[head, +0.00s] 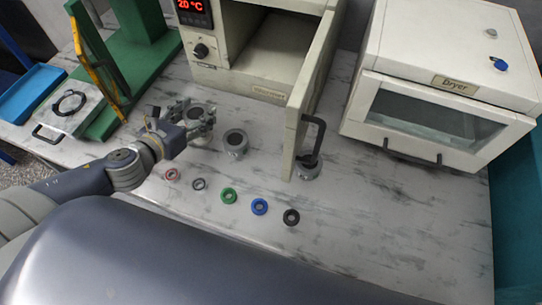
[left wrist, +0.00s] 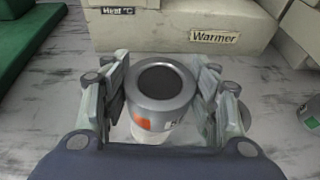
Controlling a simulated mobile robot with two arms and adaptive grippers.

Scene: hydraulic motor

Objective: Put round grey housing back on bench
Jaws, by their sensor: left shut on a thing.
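My left gripper (head: 200,123) has its fingers on both sides of a round grey housing (head: 197,112), near the front of the warmer. In the left wrist view the held housing (left wrist: 162,88) is upright between the gripper's fingers (left wrist: 165,95), with a dark round opening on top and an orange mark on its side. I cannot tell whether its base touches the bench. Two similar grey housings stand on the bench (head: 400,220): one (head: 236,141) just right of the gripper, another (head: 308,170) below the warmer door's handle. My right gripper is not in view.
The warmer (head: 225,75) has its door (head: 312,85) open over the bench. The dryer (head: 440,115) is shut at the right. Several coloured rings, including a green one (head: 229,195), lie along the front. A green press stand (head: 135,75) is at the left. The front right bench is clear.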

